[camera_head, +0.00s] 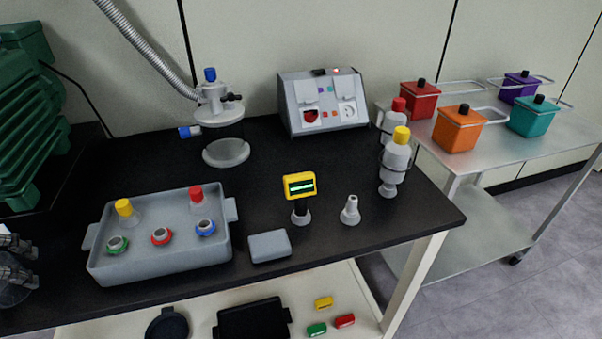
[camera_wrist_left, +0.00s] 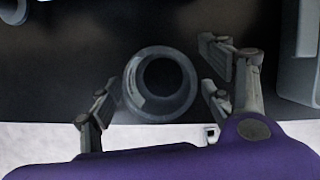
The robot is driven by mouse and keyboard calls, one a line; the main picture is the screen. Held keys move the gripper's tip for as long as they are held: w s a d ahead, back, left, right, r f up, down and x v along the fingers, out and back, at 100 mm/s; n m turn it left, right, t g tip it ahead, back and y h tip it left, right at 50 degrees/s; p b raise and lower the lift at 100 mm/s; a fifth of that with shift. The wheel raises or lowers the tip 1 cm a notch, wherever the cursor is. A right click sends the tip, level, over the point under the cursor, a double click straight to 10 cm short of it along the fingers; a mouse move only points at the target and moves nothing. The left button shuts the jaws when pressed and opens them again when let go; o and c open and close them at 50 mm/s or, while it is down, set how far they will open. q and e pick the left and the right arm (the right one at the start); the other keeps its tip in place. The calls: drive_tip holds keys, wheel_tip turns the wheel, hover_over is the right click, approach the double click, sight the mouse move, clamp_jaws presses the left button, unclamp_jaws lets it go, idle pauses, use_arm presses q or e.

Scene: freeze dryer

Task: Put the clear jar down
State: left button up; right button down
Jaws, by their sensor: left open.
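The clear jar (camera_wrist_left: 140,97) shows in the left wrist view from above as a round grey rim with a dark opening. It appears to stand upright on the black bench top near its front edge. My left gripper (camera_wrist_left: 158,88) is open, with one finger on each side of the jar; the right-hand finger shows a gap, while contact at the left-hand one is unclear. My right gripper is not in view.
A grey tray (camera_head: 160,267) with capped and ringed pieces stands right of the jar. A clamped flask assembly (camera_head: 226,152), control box (camera_head: 322,116), yellow-headed gauge (camera_head: 300,187) and small grey box (camera_head: 270,246) stand farther right or back. A green ribbed unit (camera_head: 40,120) is at back left.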

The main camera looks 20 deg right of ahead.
use_arm(q)
drive_tip(key=p+v, duration=0.1)
drive_tip(key=v, duration=1)
drive_tip(key=shift+s+r, duration=0.2)
drive_tip(key=shift+r, duration=0.15)
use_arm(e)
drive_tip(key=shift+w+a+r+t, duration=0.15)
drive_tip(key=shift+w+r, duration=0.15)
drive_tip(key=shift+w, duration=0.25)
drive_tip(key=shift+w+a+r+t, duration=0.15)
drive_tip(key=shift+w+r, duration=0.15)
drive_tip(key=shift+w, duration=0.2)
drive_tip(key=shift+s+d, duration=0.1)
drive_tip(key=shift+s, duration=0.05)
